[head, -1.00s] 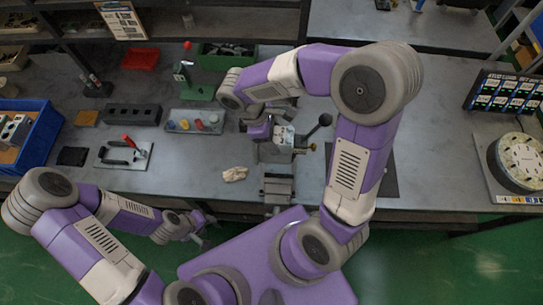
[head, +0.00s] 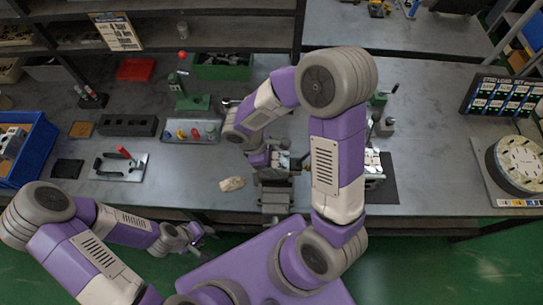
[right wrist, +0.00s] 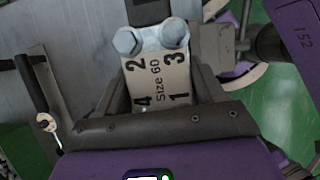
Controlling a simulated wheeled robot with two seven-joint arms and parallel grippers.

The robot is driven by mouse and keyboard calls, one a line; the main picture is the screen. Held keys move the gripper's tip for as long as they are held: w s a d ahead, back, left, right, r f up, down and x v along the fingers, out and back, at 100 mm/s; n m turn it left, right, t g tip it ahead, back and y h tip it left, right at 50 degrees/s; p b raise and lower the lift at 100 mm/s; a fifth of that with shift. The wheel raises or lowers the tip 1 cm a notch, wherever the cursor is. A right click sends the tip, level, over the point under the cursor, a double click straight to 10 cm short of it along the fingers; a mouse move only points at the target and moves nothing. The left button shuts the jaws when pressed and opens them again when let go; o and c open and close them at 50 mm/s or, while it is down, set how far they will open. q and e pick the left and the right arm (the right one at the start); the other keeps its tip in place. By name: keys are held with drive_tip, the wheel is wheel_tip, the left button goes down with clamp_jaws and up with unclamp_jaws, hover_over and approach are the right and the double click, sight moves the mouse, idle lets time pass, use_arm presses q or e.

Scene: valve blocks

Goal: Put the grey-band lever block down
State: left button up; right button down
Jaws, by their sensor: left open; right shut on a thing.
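In the right wrist view, a block (right wrist: 158,82) with a pale plate reading "Size 60", the numbers 1 to 4 and two hex bolts sits between the fingers of my right gripper (right wrist: 155,105). I take it to be the grey-band lever block; I cannot make out its band. In the head view my right gripper (head: 272,160) is shut on it over the worktable, just above a grey vise-like fixture (head: 275,197). I cannot tell whether the block touches the fixture. My left gripper (head: 200,236) is open and empty, low in front of the table edge.
A tray of coloured parts (head: 192,131), a black block with holes (head: 129,125) and a plate with a red-tipped clamp (head: 118,165) lie left. A crumpled cloth (head: 232,184) lies near the fixture. My right arm hides part of a dark mat (head: 385,190). Bare tabletop lies further right (head: 440,165).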

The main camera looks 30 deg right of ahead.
drive_tip(key=shift+f, duration=0.1)
drive_tip(key=shift+c, duration=0.6)
unclamp_jaws()
drive_tip(key=shift+a+r, duration=0.1)
drive_tip(key=shift+r, duration=0.15)
drive_tip(key=p+v, duration=0.1)
drive_tip(key=v, duration=1)
drive_tip(key=shift+r, duration=0.35)
drive_tip(key=shift+w, duration=0.1)
